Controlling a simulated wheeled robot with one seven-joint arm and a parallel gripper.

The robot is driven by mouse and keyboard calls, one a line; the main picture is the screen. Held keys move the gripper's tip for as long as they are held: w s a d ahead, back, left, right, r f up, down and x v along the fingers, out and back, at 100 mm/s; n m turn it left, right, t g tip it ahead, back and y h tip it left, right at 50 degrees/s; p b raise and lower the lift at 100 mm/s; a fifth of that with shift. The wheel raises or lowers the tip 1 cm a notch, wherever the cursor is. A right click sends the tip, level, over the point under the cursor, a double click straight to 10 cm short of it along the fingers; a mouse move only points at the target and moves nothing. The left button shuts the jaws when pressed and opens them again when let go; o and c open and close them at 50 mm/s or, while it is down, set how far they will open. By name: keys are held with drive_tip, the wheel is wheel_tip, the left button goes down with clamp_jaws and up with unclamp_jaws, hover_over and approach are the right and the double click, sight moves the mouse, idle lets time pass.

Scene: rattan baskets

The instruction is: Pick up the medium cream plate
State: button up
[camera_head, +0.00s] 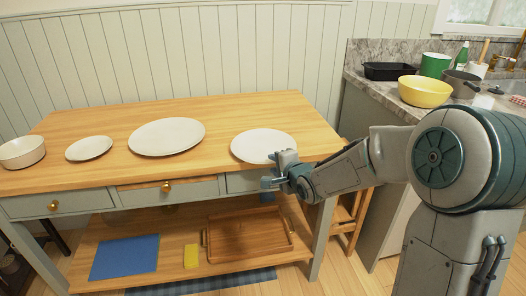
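Three round cream plates lie flat on the wooden table. The right one (262,145) looks medium in size, between the large middle plate (166,136) and the small left plate (89,148). My gripper (273,171) is at the table's front edge, at the near right side of the right plate, and overlaps that part of the rim in this view. Its two fingers look apart, one above the other, with nothing seen between them. I cannot tell whether it touches the plate.
A cream bowl (22,153) stands at the table's left end. Drawers with knobs run below the tabletop (222,112). A wooden tray (247,236), a blue mat (125,257) and a yellow item (191,256) lie on the lower shelf. A counter with a yellow bowl (425,92) is at right.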

clamp_jaws()
drive_tip(key=shift+r, duration=0.15)
drive_tip(key=shift+r, duration=0.1)
